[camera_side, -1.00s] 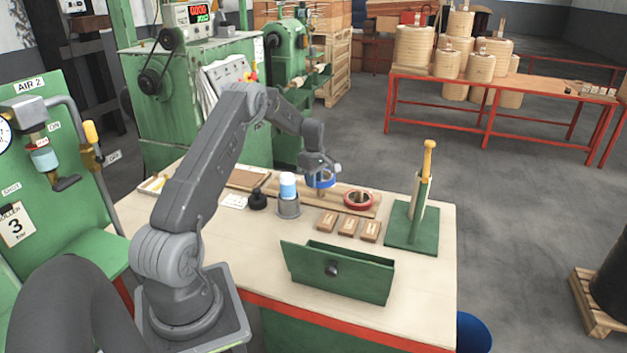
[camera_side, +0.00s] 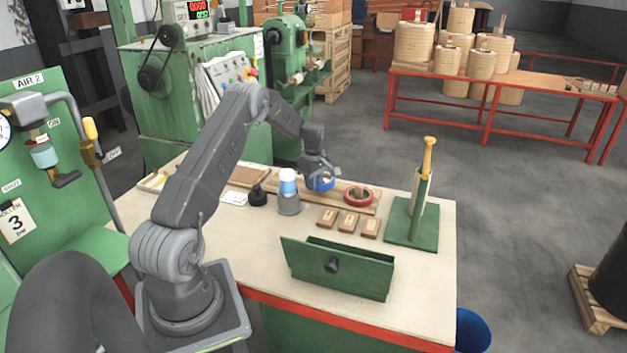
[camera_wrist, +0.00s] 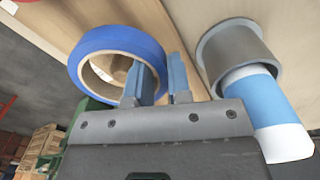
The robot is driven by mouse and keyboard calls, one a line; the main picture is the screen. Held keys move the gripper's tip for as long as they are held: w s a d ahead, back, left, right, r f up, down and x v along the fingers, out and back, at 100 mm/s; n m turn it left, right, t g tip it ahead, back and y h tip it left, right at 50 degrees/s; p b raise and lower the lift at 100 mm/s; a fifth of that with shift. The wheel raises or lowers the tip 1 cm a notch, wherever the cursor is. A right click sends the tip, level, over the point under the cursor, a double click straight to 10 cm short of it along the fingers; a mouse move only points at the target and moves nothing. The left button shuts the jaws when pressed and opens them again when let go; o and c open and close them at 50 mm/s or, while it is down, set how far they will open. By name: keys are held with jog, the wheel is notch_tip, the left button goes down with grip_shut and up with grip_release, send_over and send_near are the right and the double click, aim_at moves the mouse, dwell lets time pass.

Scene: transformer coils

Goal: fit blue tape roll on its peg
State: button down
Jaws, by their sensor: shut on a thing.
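A red tape roll (camera_side: 346,198) sits around another peg to the right. A grey cup with a blue-and-white cylinder (camera_side: 288,185) stands close on the left. Several small wooden blocks (camera_side: 348,222), a green box (camera_side: 340,275) and a green stand (camera_side: 412,236) are nearer the front and right.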

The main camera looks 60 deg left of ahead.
jog(key=shift+f, duration=0.65)
jog(key=shift+f, duration=0.2)
jog(key=shift+f, duration=0.7)
jog(key=c, duration=1)
grip_release()
jog(key=shift+c, duration=0.9)
jog(key=shift+w, duration=0.1)
